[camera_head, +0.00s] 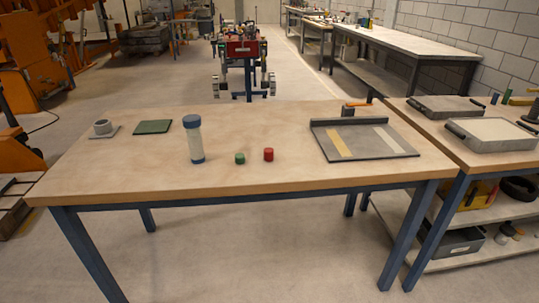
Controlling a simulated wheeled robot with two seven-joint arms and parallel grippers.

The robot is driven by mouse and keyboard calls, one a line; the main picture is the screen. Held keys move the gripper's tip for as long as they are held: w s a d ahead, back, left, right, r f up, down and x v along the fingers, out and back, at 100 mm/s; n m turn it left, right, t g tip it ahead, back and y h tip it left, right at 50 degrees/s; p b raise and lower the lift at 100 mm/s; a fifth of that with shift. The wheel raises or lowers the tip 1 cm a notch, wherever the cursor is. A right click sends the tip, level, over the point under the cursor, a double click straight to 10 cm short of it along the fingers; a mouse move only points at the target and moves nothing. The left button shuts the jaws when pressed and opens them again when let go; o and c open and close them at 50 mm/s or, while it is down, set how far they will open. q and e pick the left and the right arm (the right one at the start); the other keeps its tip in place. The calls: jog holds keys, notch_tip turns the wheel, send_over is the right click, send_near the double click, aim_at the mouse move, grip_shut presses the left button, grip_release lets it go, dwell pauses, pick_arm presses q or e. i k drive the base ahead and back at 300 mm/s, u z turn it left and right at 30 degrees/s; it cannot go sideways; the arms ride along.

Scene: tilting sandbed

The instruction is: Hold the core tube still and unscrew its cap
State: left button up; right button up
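The core tube (195,142) stands upright on the wooden table, left of the middle. Its body is pale and looks partly clear. A blue cap (193,120) sits on its top, and a blue band or end piece shows at its foot. Neither of my grippers is in view, and nothing is touching the tube.
A small green cylinder (240,158) and a red one (269,154) stand right of the tube. A dark tray (402,152) lies right. The table's front middle (230,182) is clear.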

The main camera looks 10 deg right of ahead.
aim_at(194, 136)
jog(key=z, duration=0.7)
jog(key=k, duration=0.25)
jog(key=u, duration=1.45)
jog(key=i, duration=0.95)
jog(key=z, duration=0.5)
